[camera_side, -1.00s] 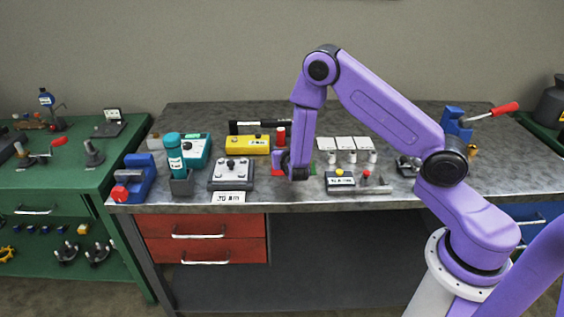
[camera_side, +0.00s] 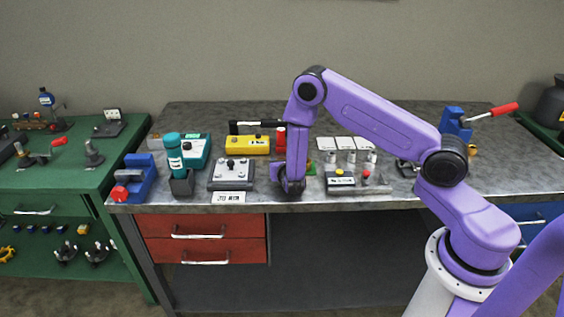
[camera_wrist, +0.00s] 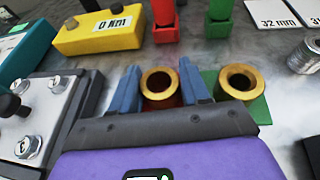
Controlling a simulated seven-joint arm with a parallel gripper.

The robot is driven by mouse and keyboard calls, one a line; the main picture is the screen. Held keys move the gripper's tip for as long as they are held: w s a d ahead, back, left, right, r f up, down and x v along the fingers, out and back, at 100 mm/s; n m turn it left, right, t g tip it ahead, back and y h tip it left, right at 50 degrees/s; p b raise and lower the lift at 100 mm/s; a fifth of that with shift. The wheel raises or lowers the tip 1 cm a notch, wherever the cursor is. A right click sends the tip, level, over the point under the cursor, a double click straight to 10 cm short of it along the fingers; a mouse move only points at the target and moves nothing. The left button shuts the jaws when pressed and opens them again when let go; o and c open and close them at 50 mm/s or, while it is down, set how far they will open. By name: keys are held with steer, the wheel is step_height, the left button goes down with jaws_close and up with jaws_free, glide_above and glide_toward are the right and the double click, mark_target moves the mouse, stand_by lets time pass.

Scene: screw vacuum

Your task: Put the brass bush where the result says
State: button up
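Two brass bushes show in the wrist view. The left brass bush (camera_wrist: 158,84) stands between the blue fingers of my gripper (camera_wrist: 160,82), with some red showing under it. The right brass bush (camera_wrist: 238,78) stands outside the right finger on a green square pad (camera_wrist: 257,110). The fingers look parted, with narrow gaps beside the left bush; contact is not clear. In the side view my gripper (camera_side: 291,187) is low over the bench front, and the arm hides most of the bushes. A yellow box (camera_wrist: 98,32) carries a label that seems to read "0 Nm".
A red post (camera_wrist: 163,14) and green post (camera_wrist: 219,15) stand behind the bushes. A grey plate with bolts (camera_side: 231,172) is close at left. A box with a yellow button (camera_side: 340,181), metal cylinders (camera_side: 351,158) and white cards (camera_side: 344,143) stand at right.

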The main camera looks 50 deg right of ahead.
steer(key=o, duration=0.3)
steer(key=shift+r, duration=0.15)
steer(key=v, duration=1.2)
steer(key=s+d+r+m+g+h, duration=0.2)
steer(key=s+r+m+g, duration=0.3)
steer(key=s+r+m, duration=0.45)
steer(key=s+a+r+m+g+y, duration=0.1)
steer(key=s+a+m+g+y, duration=0.1)
steer(key=s, duration=0.5)
steer(key=s+a+r+m+g+y, duration=0.2)
steer(key=s+a+y, duration=0.1)
steer(key=s+y, duration=0.2)
steer(key=s+a+r+m+g+y, duration=0.2)
steer(key=s+a+y, duration=0.1)
steer(key=s, duration=0.6)
steer(key=shift+s+a+r+y, duration=0.25)
steer(key=shift+s+y, duration=0.1)
steer(key=shift+y, duration=0.05)
steer(key=shift+m, duration=0.25)
